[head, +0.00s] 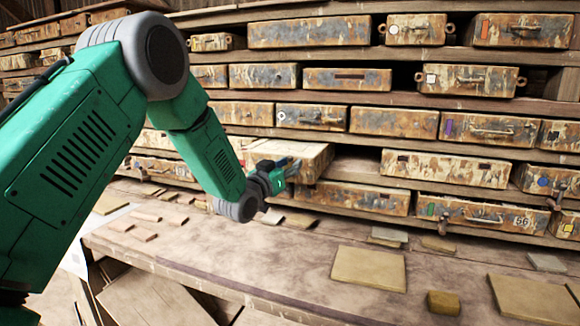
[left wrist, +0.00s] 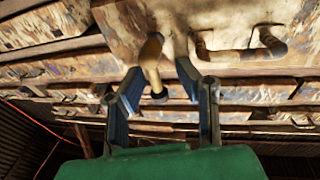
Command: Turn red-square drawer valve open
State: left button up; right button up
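In the head view my left gripper (head: 288,166) is at the front of a drawer (head: 306,150) that sticks out from the shelf, and it hides part of that front. In the left wrist view my left gripper (left wrist: 161,74) is open, its two fingers apart. A worn tan valve handle (left wrist: 151,62) on the drawer front (left wrist: 110,30) reaches between the fingers, closer to the left one. I cannot tell whether they touch. No red square shows on this drawer. A red-orange mark (head: 485,28) is on a top right drawer. My right gripper is not in view.
A curved pipe handle (left wrist: 245,52) is beside the valve in the left wrist view. Rows of rusty drawers (head: 395,121) fill the shelves. A wooden bench (head: 230,240) runs below, with loose tiles and a large flat tile (head: 368,268). The air above the bench front is clear.

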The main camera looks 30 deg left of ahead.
pick_arm(q)
jog(key=shift+f, duration=0.15)
jog(key=s+f, duration=0.1)
jog(key=s, duration=1)
jog(key=shift+s+d+f, duration=0.15)
jog(key=shift+s+f, duration=0.1)
jog(key=shift+s, duration=0.1)
jog(key=shift+f, duration=0.1)
